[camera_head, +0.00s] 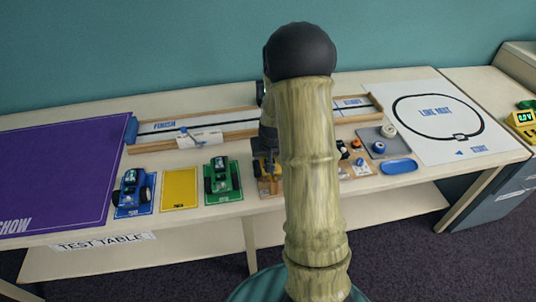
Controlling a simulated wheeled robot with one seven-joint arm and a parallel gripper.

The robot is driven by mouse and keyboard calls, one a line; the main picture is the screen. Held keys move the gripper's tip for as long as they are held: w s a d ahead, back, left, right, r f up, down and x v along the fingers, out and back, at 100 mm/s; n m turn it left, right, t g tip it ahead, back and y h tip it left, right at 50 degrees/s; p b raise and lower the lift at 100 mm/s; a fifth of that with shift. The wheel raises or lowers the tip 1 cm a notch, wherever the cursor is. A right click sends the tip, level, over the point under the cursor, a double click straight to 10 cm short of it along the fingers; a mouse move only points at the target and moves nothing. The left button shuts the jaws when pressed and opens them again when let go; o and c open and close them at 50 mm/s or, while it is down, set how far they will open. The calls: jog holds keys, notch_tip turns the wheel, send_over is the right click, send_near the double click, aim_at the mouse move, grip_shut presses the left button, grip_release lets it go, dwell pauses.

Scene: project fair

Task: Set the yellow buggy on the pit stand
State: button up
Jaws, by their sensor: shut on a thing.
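My arm stands in front of the table's middle and hides much there. My gripper (264,152) shows only in part at the arm's left edge, low over the table. It is shut on the yellow buggy (262,166), of which only a small yellow and dark part shows. The buggy is at a tan wooden piece (270,188), which may be the pit stand. The arm covers part of this piece, and I cannot tell whether the buggy touches it.
A blue buggy (132,188) and a green buggy (221,176) stand on mats either side of an empty yellow mat (180,188). A wood-railed track (150,147) lies behind. Small parts, a grey tray (366,134) and a blue dish (399,167) lie right of my arm.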

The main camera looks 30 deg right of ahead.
jog(key=shift+f, duration=0.4)
dwell(1.3)
jog(key=o, duration=0.9)
jog(key=p+v, duration=0.1)
jog(key=v, duration=1.6)
jog(key=shift+s+r, duration=0.15)
jog(key=shift+a, duration=0.15)
